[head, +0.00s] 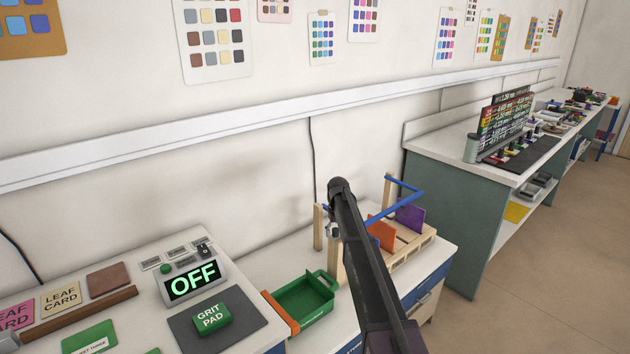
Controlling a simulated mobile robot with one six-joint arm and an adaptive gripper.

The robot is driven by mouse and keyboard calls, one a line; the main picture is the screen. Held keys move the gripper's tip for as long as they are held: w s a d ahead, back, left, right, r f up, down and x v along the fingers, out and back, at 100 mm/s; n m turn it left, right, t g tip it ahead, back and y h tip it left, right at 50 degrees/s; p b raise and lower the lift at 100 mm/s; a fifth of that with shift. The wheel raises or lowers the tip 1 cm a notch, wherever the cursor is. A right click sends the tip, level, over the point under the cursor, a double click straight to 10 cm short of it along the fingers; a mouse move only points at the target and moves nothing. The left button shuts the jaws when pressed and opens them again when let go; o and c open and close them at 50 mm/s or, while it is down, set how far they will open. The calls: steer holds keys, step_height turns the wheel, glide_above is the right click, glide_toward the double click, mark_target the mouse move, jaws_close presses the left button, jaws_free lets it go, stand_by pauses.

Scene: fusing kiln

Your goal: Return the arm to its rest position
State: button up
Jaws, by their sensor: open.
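My arm (368,275) rises from the bottom of the head view, a dark link slanting up and left to a rounded joint in front of the back wall. A small grey part of it shows just below that joint. I cannot make out my gripper's fingers; that end is hidden behind the link or outside the picture. No held object shows.
Behind my arm a wooden rack (412,243) with a blue bar holds orange and purple panels. Left of it are a green tray (304,297), a green grit pad (211,319) and a display reading OFF (193,282). A bench (455,205) stands right; open floor (560,240) lies beyond.

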steer(key=s+d+r+m+p, duration=0.1)
steer(key=s, duration=2)
steer(key=s+d+r+m+p, duration=0.1)
steer(key=s, duration=2)
steer(key=shift+s+d+r+m+p, duration=0.3)
steer(key=shift+d+r, duration=0.05)
steer(key=shift+d, duration=0.05)
